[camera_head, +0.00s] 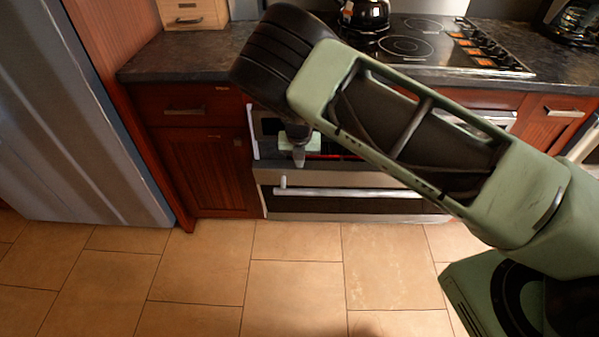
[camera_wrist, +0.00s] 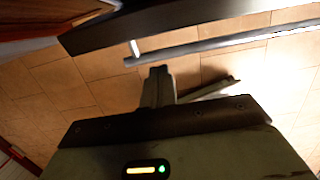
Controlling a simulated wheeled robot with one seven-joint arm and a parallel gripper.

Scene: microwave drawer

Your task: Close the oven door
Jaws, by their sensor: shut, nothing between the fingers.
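The oven (camera_head: 268,126) is built in under the counter. Its lower front door (camera_head: 345,207) has a pale upper band, a dark panel and a long silver handle (camera_head: 350,193). In the wrist view the handle (camera_wrist: 215,43) runs across the top, with the dark door front (camera_wrist: 180,27) behind it. My gripper (camera_head: 298,160) is shut and empty, pointing down in front of the oven's left part. In the wrist view its fingertips (camera_wrist: 158,72) are just on the floor side of the handle's left end; contact is unclear. My arm hides much of the oven's upper right; how far the door stands open is unclear.
A red-brown cabinet (camera_head: 208,170) stands left of the oven, then a large grey appliance (camera_head: 80,110). The dark countertop (camera_head: 180,60) and cooktop (camera_head: 440,60) with a kettle (camera_head: 365,14) are above. The tiled floor (camera_head: 220,270) in front is clear.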

